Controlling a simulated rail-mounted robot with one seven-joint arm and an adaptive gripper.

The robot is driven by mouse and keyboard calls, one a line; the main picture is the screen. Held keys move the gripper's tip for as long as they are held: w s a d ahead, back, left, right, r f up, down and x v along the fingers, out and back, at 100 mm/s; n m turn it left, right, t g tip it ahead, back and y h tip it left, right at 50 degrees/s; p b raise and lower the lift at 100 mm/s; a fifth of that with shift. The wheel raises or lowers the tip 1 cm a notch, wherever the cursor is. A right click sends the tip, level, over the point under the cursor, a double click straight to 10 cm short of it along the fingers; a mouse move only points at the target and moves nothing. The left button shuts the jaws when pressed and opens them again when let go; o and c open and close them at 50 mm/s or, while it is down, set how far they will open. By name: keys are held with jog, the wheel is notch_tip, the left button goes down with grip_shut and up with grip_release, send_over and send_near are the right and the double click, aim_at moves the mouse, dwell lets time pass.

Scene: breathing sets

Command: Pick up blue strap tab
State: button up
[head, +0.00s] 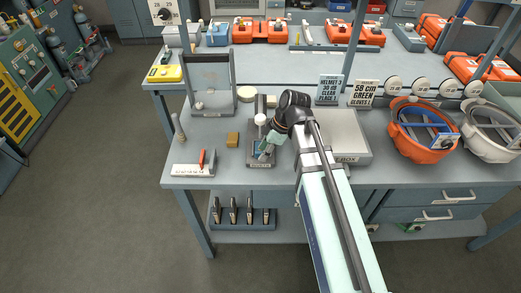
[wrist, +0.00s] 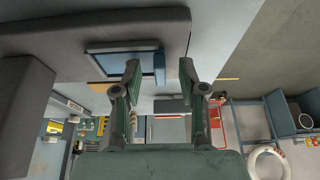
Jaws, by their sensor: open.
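The blue strap tab (wrist: 160,67) shows in the wrist view as a small upright blue piece at the edge of a dark grey holder (wrist: 70,68). A flat blue panel (wrist: 122,63) lies beside it. My gripper (wrist: 159,76) is open, with the tab between its two green fingertips. I cannot tell whether either finger touches it. In the head view my gripper (head: 265,151) is low over the small grey holder at the front of the bench, and it hides most of the tab.
A pale box (head: 335,135) is close on the right, with an orange helmet (head: 423,145) beyond. A grey frame (head: 209,82) stands behind left.

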grip_shut()
jog(key=shift+r, duration=0.1)
dwell(0.4)
